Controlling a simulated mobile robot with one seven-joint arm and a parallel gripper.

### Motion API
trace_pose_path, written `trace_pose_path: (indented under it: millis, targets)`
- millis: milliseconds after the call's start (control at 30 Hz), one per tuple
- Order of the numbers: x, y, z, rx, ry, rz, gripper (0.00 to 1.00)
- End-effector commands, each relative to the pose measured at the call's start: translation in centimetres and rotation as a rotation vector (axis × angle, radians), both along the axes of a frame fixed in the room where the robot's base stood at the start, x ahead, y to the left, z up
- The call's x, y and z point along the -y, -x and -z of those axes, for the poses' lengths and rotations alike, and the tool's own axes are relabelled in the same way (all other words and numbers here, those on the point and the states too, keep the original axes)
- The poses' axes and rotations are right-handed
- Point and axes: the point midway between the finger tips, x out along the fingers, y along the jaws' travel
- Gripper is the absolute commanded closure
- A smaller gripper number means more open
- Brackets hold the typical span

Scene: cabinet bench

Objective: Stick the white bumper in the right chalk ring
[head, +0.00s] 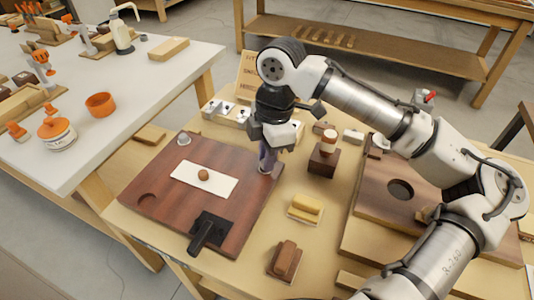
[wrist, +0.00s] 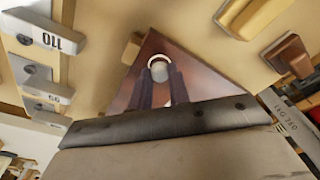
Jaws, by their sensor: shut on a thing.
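A dark red-brown door panel (head: 245,195) lies flat on the bench. My gripper (head: 265,168) points down at the panel's far right corner, its fingers close together. In the wrist view the fingertips (wrist: 160,76) are closed on a small pale round bumper (wrist: 159,74). A white chalk ring (wrist: 159,58) shows as an arc around the bumper's far side, so the bumper is over or in the right ring. Whether it touches the panel is hard to tell. Another pale round piece (head: 183,139) sits at the panel's far left corner.
On the panel are a white card (head: 218,182) with a brown knob (head: 203,175) and a black-handled tool (head: 207,232). Right of it are a dark block (head: 323,160), a yellow block (head: 305,208) and a brown block (head: 285,260). Numbered pale blocks (head: 228,112) stand behind.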

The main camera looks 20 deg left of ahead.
Motion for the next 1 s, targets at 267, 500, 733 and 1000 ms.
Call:
trace_pose_path:
  millis: [267, 500, 733, 1000]
  targets:
    - [0.00, 0.02, 0.39, -0.001, 0.001, 0.000, 0.98]
    - [0.00, 0.02, 0.68, -0.001, 0.000, 0.000, 0.98]
    - [0.00, 0.02, 0.72, -0.001, 0.001, 0.000, 0.98]
    - [0.00, 0.02, 0.73, -0.001, 0.001, 0.000, 0.98]
